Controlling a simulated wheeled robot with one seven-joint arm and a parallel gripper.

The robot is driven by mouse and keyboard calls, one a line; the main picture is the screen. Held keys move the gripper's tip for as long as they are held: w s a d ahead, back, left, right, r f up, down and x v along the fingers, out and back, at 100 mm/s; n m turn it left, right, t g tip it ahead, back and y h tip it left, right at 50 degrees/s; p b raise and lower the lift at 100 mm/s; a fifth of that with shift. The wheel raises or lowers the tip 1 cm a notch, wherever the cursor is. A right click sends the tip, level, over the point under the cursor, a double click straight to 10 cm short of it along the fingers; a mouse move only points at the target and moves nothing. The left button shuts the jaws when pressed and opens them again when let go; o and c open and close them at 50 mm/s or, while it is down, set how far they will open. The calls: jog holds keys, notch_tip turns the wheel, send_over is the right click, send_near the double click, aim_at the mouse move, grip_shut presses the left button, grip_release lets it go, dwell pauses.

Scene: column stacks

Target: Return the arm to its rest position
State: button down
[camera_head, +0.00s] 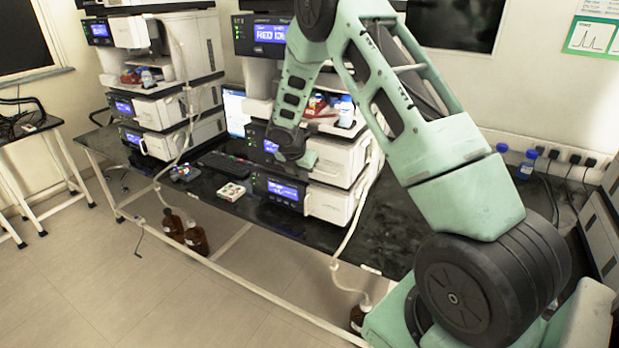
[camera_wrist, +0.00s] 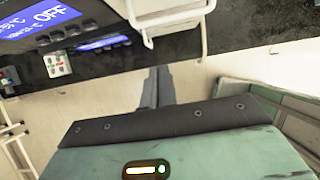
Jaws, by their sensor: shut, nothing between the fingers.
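My gripper (camera_wrist: 158,86) shows in the wrist view as dark narrow fingers, closed together, with nothing between them. In the head view my green arm rises from the lower right, bends at the top and comes down in front of the right instrument stack (camera_head: 335,160). My wrist end is over the black bench (camera_head: 385,225), beside the stack's blue displays. The fingertips cannot be made out in the head view. In the wrist view the fingers are below the bench edge in the picture, over pale floor.
A second instrument stack (camera_head: 160,95) stands at the left. A small white box (camera_head: 232,191) and a keyboard (camera_head: 225,166) lie on the bench. Brown bottles (camera_head: 196,238) stand on the floor with tubing (camera_head: 352,222) above. Blue-capped bottles (camera_head: 527,163) stand at the right. Open floor lies in front.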

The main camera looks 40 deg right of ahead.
jog(key=b+v, duration=0.1)
jog(key=v, duration=0.6)
jog(key=shift+a, duration=0.2)
jog(key=shift+r, duration=0.15)
jog(key=s+a+r+m+y+b, duration=0.1)
jog(key=s+a+m, duration=0.1)
jog(key=s+a, duration=0.45)
jog(key=s+a+m+y+b, duration=0.1)
jog(key=s+a+m+b, duration=0.15)
jog(key=a, duration=0.75)
jog(key=s+a+r+m+y, duration=0.1)
jog(key=s+a+m+y, duration=0.1)
jog(key=s+a, duration=0.45)
jog(key=s+a+m+b, duration=0.1)
jog(key=s+a+m, duration=0.1)
jog(key=s, duration=0.4)
jog(key=s+a+m+g+y+b, duration=0.1)
jog(key=s+a+m, duration=0.2)
jog(key=s+a, duration=0.2)
jog(key=s+a+f+m, duration=0.1)
jog(key=s+a, duration=0.3)
jog(key=s, duration=0.4)
jog(key=shift+s+m+g+b, duration=0.35)
jog(key=shift+m+g+b, duration=0.05)
jog(key=shift+m, duration=0.45)
